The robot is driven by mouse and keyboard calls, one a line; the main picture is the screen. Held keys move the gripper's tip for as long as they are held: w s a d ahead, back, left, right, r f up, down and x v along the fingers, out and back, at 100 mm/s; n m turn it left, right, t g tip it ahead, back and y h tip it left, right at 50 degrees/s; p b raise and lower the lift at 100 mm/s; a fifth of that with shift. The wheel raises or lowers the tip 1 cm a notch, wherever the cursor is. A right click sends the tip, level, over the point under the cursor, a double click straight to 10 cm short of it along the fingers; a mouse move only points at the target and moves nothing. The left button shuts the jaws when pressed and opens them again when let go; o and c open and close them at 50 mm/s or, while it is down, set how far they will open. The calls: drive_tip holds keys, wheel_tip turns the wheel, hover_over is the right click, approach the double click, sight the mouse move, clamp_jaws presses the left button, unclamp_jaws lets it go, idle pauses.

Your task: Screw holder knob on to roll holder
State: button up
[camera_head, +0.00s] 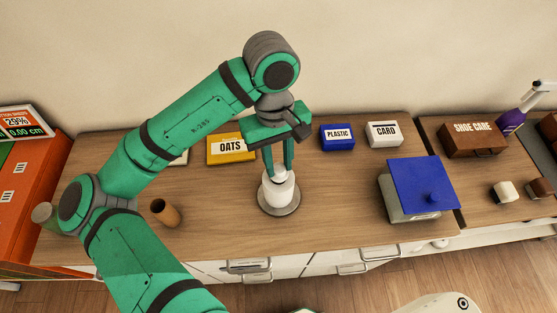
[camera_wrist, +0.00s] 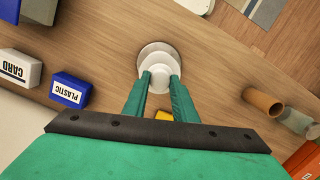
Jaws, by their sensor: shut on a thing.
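The roll holder shows as a round grey base (camera_head: 279,208) on the wooden counter, with a white roll (camera_head: 280,194) standing upright on it. My gripper (camera_head: 279,172) points down over the top of the roll, its two green fingers shut on a small white knob (camera_head: 268,176). In the wrist view the knob (camera_wrist: 159,79) sits between the fingertips, centred over the white roll (camera_wrist: 159,62) and the grey base (camera_wrist: 146,50). The fingers partly hide the knob. I cannot tell whether it touches the holder's post or how far it is turned.
A blue-lidded grey box (camera_head: 408,207) is at right. A brown tube (camera_head: 165,212) is at left. The counter around the holder is clear.

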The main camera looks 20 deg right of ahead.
drive_tip(key=m, duration=0.4)
drive_tip(key=shift+m+y, duration=0.3)
drive_tip(key=m, duration=0.3)
drive_tip(key=shift+m, duration=0.4)
drive_tip(key=o, duration=0.8)
drive_tip(key=shift+c, duration=0.2)
